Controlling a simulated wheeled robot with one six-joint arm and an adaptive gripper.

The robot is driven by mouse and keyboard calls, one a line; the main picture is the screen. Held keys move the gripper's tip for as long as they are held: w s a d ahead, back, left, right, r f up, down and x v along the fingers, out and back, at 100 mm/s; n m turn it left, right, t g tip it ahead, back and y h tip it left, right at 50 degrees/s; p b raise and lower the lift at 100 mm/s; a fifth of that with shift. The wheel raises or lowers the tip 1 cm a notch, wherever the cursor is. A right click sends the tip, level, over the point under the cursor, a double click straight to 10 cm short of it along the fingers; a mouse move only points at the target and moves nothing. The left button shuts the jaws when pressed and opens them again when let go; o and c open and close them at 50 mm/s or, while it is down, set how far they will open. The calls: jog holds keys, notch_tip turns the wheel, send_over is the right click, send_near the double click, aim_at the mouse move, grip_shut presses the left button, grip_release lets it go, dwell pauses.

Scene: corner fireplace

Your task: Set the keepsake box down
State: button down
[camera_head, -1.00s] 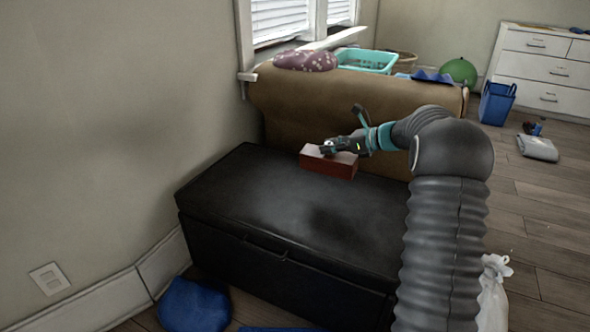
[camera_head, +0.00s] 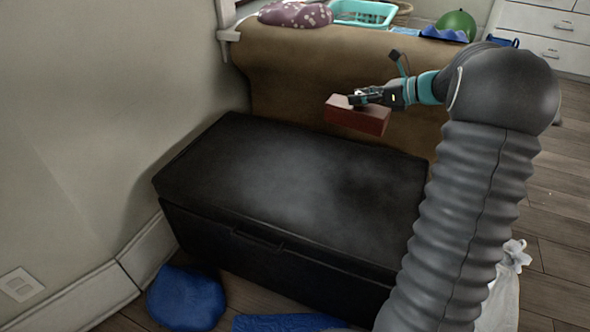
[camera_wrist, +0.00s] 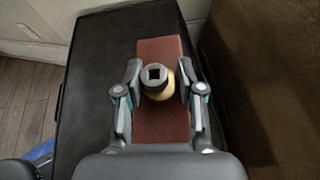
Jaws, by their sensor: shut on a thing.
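The keepsake box (camera_head: 357,116) is a reddish-brown oblong block. My gripper (camera_head: 357,98) is shut on it from above and holds it over the back right part of the black chest's lid, in front of the brown sofa back. In the wrist view the box (camera_wrist: 163,120) runs lengthwise between the two fingers of my gripper (camera_wrist: 160,88), which close on a round, pale knob with a dark square top (camera_wrist: 156,78). The black chest (camera_head: 250,185) has a flat, bare lid. The box looks level and apart from the lid.
The brown sofa (camera_head: 290,80) stands right behind the chest, with a purple spotted cushion (camera_head: 295,14) and a turquoise basket (camera_head: 362,13) beyond its top. A blue bag-like thing (camera_head: 187,298) lies on the floor at front left. A white bag (camera_head: 508,275) stands at right.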

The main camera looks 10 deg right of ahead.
jog(key=s+a+f+n+g+y, duration=0.1)
jog(key=s+a+f, duration=0.2)
jog(key=s, duration=0.7)
jog(key=shift+g, duration=0.3)
jog(key=shift+w+a+f+b, duration=0.5)
jog(key=shift+w+a+f, duration=0.65)
jog(key=shift+a+f, duration=0.55)
jog(key=shift+w+a+f+b, duration=0.55)
jog(key=shift+w+a+f, duration=0.75)
jog(key=shift+f, duration=0.6)
jog(key=shift+w+a+f+b, duration=0.5)
jog(key=shift+w+a+f, duration=0.55)
jog(key=shift+a+f, duration=0.65)
jog(key=shift+d+f, duration=0.1)
jog(key=shift+f, duration=0.2)
jog(key=c, duration=0.7)
grip_release()
jog(key=shift+r, duration=0.1)
